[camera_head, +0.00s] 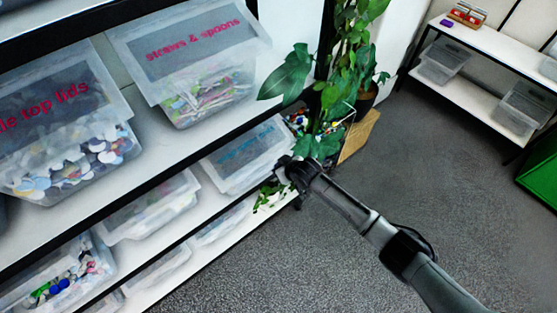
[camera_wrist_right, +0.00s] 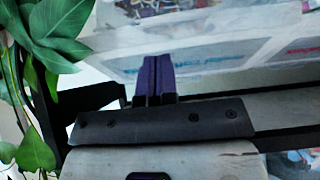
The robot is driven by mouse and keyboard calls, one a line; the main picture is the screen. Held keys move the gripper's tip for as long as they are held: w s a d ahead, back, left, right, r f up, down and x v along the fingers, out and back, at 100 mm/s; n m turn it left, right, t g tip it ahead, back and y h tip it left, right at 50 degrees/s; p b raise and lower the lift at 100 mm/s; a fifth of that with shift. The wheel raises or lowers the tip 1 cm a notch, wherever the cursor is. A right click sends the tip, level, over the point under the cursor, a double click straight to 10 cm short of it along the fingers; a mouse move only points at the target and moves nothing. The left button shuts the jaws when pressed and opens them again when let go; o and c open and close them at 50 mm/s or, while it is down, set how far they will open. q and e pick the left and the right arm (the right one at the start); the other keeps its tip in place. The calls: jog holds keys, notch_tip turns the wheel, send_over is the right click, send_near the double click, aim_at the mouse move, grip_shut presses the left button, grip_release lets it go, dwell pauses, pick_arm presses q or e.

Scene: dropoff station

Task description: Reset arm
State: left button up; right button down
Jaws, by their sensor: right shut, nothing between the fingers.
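My right arm reaches in from the lower right of the head view. Its gripper (camera_head: 284,168) is beside the shelf edge, in front of a bin with blue lettering. In the right wrist view the two purple fingers (camera_wrist_right: 156,77) are pressed together with nothing between them. A clear bin with a label (camera_wrist_right: 210,60) lies beyond the fingertips; I cannot tell whether they touch it. My left gripper is in neither view.
Shelves (camera_head: 150,125) hold several clear bins, including a straws and spoons bin (camera_head: 190,60). A leafy plant (camera_head: 335,90) stands close to the right gripper. A white shelf unit (camera_head: 475,95) stands at the far right. Grey floor (camera_head: 440,190) is open between.

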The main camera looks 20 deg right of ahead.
jog(key=shift+p+v, duration=1.4)
jog(key=shift+v, duration=0.1)
jog(key=s+r+h+p, duration=0.1)
jog(key=s+r, duration=0.2)
jog(key=r, duration=0.4)
jog(key=s+r+n+h, duration=0.1)
jog(key=s+r, duration=0.3)
jog(key=r, duration=0.2)
jog(key=s+r+h+p, duration=0.1)
jog(key=s+r, duration=0.2)
jog(key=r, duration=0.4)
jog(key=s+d+m+p, duration=0.3)
jog(key=s+d, duration=0.1)
jog(key=s, duration=1.1)
jog(key=s+f+g+p, duration=0.1)
jog(key=s+f+g, duration=0.1)
jog(key=s, duration=0.5)
jog(key=s+f+g+p, duration=0.1)
jog(key=s+f+g, duration=0.1)
jog(key=s+f, duration=0.3)
jog(key=s+d, duration=0.1)
jog(key=s, duration=0.2)
jog(key=shift+m+g+p, duration=0.3)
jog(key=shift+g+p, duration=0.05)
jog(key=shift+g, duration=0.05)
